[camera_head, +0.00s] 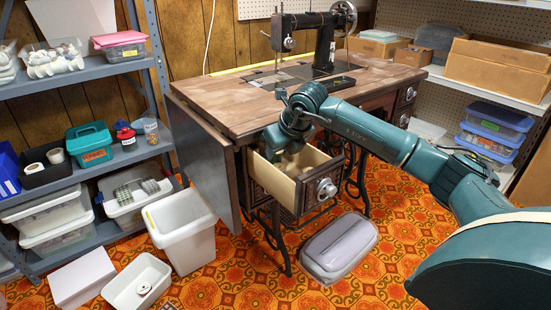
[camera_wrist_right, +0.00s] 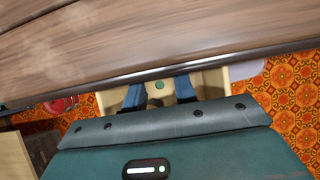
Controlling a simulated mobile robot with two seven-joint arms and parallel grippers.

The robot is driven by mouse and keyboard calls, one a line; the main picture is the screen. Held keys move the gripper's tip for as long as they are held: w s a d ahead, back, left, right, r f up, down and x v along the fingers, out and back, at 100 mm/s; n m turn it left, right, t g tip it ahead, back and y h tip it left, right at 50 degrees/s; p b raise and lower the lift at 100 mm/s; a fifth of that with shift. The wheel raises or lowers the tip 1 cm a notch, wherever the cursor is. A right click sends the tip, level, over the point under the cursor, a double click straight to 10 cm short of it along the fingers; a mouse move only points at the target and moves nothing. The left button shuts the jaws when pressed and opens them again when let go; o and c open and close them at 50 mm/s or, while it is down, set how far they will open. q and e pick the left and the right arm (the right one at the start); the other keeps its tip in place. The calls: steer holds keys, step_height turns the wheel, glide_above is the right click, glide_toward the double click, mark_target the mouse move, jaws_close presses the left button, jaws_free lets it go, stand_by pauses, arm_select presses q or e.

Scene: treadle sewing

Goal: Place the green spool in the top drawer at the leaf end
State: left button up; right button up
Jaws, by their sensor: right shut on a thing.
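The sewing table (camera_head: 230,108) has a dropped leaf (camera_head: 205,165) on its left side. The top drawer (camera_head: 274,180) at that leaf end is pulled open, with pale inner walls and a round metal knob. My right gripper (camera_head: 287,157) reaches down into the drawer opening, just below the tabletop edge. In the right wrist view its two blue fingers (camera_wrist_right: 159,93) are shut on the green spool (camera_wrist_right: 159,86), whose round green end shows between them. The drawer (camera_wrist_right: 213,108) lies beneath them. Whether the spool touches the drawer floor I cannot tell. My left gripper is not in view.
A black sewing machine (camera_head: 325,45) stands on the tabletop, whose edge overhangs the drawer close to my gripper. A white bin (camera_head: 181,232) and a grey lidded case (camera_head: 340,246) stand on the floor nearby. Shelves (camera_head: 85,80) with containers line the left wall.

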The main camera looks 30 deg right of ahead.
steer(key=shift+w+a+g, duration=0.1)
steer(key=shift+w+g, duration=0.25)
steer(key=shift+g, duration=0.55)
steer(key=shift+s+f+b, duration=0.1)
steer(key=shift+f+b, duration=0.45)
steer(key=shift+f, duration=0.3)
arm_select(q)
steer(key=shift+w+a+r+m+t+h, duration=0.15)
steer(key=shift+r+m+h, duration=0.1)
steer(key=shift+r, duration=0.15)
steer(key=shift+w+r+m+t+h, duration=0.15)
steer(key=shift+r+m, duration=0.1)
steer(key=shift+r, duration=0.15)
arm_select(e)
steer(key=o, duration=0.9)
steer(key=shift+f, duration=0.1)
steer(key=shift+o, duration=0.2)
